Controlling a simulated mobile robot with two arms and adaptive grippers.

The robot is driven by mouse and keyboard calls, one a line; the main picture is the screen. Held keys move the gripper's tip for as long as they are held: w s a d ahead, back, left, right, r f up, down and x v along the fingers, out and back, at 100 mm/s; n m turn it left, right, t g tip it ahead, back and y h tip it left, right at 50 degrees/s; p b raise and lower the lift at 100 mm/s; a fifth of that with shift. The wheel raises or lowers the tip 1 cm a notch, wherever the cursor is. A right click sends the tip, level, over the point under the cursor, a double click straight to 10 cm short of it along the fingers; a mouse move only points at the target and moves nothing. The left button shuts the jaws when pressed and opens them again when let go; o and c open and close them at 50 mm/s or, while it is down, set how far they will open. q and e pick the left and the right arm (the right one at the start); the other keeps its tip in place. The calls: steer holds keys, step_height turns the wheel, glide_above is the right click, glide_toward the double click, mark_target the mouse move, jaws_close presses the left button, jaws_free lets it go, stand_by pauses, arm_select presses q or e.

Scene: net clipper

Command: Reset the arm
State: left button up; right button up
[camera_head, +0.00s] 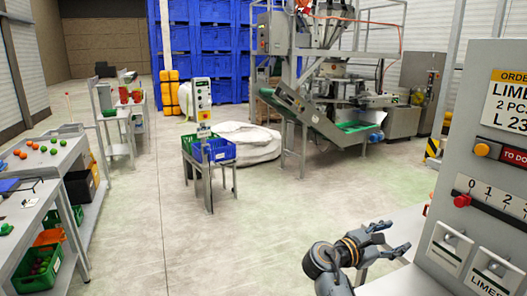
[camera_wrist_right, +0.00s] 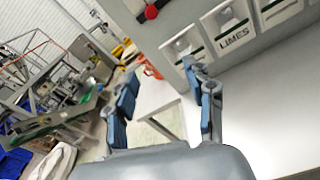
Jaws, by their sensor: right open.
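My right gripper (camera_head: 388,238) is at the lower right of the head view, its fingers apart and pointing right toward the grey cabinet. The right wrist view shows the same gripper (camera_wrist_right: 165,100) with its two blue-grey fingers spread and nothing between them. The grey cabinet (camera_head: 440,190) carries a "LIMES" order sign (camera_head: 508,100) and a row of labelled fronts. The "LIMES" front (camera_wrist_right: 229,30) also shows in the right wrist view, beyond the fingers. My left gripper is not in view.
A grey bench (camera_head: 75,150) with fruit runs along the left. A blue crate (camera_head: 213,150) sits on a small stand mid-floor. A large machine (camera_head: 310,100) and blue stacked bins (camera_head: 205,45) stand behind.

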steer(key=s+f+m+g+y, duration=0.1)
steer(key=s+f+m+y, duration=0.3)
steer(key=s+f, duration=0.5)
steer(key=s+f+m+y, duration=0.4)
steer(key=s+f, duration=0.2)
steer(key=f, duration=0.7)
steer(key=s+a+f+m+g+y, duration=0.15)
steer(key=s+a+m+y, duration=0.3)
steer(key=s, duration=0.65)
steer(key=s+a+f+m+g+y, duration=0.15)
steer(key=s+a+m+y, duration=0.35)
steer(key=s, duration=0.6)
step_height(320, 180, down, 27)
steer(key=s+a+h+b, duration=0.1)
steer(key=s+h+b, duration=0.1)
arm_select(q)
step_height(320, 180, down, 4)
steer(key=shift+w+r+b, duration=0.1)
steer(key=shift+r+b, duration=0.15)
steer(key=shift+b, duration=0.55)
arm_select(e)
steer(key=s+d+f+n+g, duration=0.1)
steer(key=s+d+f+g, duration=0.1)
steer(key=s+f, duration=1.4)
step_height(320, 180, down, 3)
steer(key=shift+s+d+f, duration=0.1)
steer(key=shift+s+d, duration=0.25)
steer(key=shift+d, duration=0.15)
